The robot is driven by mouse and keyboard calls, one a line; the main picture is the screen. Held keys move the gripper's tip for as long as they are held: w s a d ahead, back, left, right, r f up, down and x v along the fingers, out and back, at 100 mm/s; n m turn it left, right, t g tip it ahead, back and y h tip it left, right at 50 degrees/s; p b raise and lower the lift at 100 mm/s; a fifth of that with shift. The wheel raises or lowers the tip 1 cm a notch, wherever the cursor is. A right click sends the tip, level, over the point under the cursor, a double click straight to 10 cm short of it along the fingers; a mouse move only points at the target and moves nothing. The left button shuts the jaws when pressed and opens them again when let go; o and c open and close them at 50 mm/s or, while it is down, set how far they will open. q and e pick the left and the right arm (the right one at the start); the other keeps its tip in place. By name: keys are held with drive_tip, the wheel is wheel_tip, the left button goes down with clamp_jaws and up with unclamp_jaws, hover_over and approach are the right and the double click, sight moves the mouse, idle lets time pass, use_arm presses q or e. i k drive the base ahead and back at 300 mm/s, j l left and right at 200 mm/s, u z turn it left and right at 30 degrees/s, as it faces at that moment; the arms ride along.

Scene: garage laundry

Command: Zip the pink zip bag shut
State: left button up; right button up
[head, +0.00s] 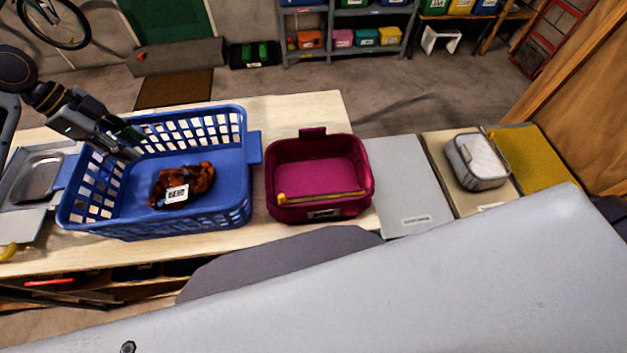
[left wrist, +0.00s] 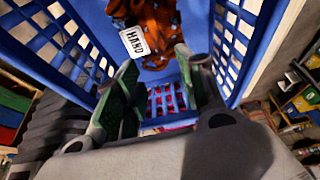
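The pink zip bag (head: 350,207) stands on the wooden table at the middle of the head view. Its top is wide open and its inside looks empty. A yellow zip pull (head: 281,198) sits at its front left corner, with a yellow line running right along the front edge. My left gripper (head: 132,143) is over the left part of the blue basket, well left of the bag. In the left wrist view its green-padded fingers (left wrist: 157,62) are apart with nothing between them. Pink shows through the basket's slots there. My right gripper is not in view.
The blue basket (head: 243,195) holds an orange-brown patterned cloth (head: 190,181) with a white label, and stands between my left gripper and the bag. Right of the bag lie a grey mat (head: 410,180) and a grey case (head: 476,162). A metal tray (head: 38,177) is at far left.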

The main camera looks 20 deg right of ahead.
sight(282, 201)
drive_tip(key=k, duration=0.75)
drive_tip(key=k+l+u, duration=0.3)
drive_tip(key=l, duration=0.15)
